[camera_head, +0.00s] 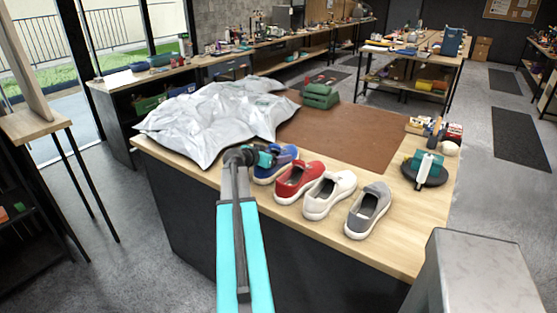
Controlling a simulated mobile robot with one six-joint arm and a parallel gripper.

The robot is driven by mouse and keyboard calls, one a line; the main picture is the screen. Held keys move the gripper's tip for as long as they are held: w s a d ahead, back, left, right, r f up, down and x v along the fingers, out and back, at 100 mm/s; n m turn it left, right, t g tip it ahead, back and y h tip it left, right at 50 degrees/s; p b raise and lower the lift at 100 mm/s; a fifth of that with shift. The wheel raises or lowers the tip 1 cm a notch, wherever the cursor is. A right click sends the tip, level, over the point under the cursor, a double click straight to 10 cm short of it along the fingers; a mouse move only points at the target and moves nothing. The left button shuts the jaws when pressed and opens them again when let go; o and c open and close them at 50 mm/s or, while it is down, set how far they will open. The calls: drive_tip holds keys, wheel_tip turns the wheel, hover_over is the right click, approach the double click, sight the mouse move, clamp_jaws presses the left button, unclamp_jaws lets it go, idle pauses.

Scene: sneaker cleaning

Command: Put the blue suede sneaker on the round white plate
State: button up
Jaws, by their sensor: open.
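The blue sneaker (283,165) stands at the left end of a row of shoes along the front edge of the wooden table. Its white sole shows, and part of its upper is hidden behind my wrist. My gripper (272,151) is at the sneaker's left side, close over it; its fingertips are small and partly hidden. It is open, and I cannot tell whether it touches the shoe. I cannot make out a round white plate in this view.
Red (299,183), white (330,196) and grey (367,211) shoes stand close to the blue one's right. Crumpled silvery bags (215,115) lie left. A dark round base (424,176) with a teal-and-white item stands right. The brown mat (345,130) is mostly clear.

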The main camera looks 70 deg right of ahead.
drive_tip(key=shift+d+f, duration=0.15)
drive_tip(key=shift+d, duration=0.15)
idle(0.4)
drive_tip(key=c, duration=1.5)
drive_tip(key=shift+r+b, duration=1.2)
drive_tip(key=shift+r, duration=3.85)
